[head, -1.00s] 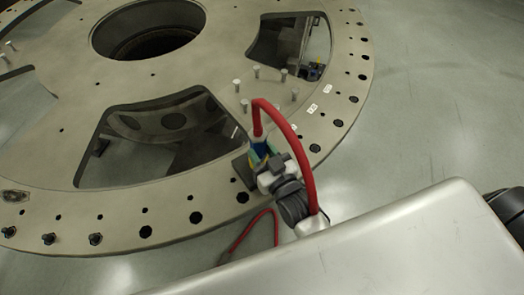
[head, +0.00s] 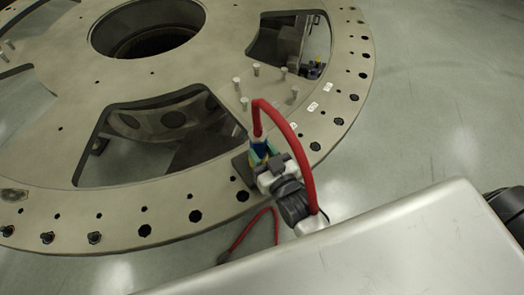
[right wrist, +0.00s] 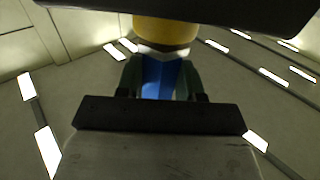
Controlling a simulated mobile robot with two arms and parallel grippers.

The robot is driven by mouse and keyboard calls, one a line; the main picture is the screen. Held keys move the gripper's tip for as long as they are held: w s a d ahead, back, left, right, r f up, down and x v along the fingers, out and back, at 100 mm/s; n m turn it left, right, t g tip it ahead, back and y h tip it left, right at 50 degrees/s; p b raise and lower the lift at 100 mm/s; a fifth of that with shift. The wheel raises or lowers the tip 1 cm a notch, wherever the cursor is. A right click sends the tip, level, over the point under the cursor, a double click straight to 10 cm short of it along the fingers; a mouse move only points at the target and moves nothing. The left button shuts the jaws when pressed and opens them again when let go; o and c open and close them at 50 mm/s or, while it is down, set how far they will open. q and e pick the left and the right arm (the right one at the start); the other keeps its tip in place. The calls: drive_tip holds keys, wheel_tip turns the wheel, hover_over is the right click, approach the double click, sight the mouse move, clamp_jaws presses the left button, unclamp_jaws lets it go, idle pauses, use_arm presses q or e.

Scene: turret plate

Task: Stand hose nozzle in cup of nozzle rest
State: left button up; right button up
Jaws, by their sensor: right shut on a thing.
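The hose nozzle (head: 260,147) has blue, yellow and green parts and stands roughly upright over the near right rim of the turret plate. A red hose (head: 292,138) leaves its top and arches down to the right over my arm. My right gripper (head: 266,168) is shut on the nozzle. In the right wrist view the nozzle's blue body (right wrist: 160,77) lies between the dark fingers, with a yellow part above it. A dark block (head: 242,168), perhaps the nozzle rest, sits just left of the gripper. Its cup cannot be made out. My left gripper is out of view.
The large turret plate (head: 190,85) has wide cutouts, a round central opening and rim holes. Several upright pins (head: 256,70) stand behind the nozzle. More red hose (head: 250,232) hangs below the near rim. Open floor (head: 440,110) lies to the right.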

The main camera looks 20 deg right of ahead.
drive_tip(key=shift+f+b, duration=0.35)
drive_tip(key=shift+f, duration=0.2)
drive_tip(key=o, duration=1.1)
drive_tip(key=shift+o, duration=0.2)
drive_tip(key=s+d+b, duration=0.2)
drive_tip(key=s, duration=0.8)
drive_tip(key=shift+s, duration=0.35)
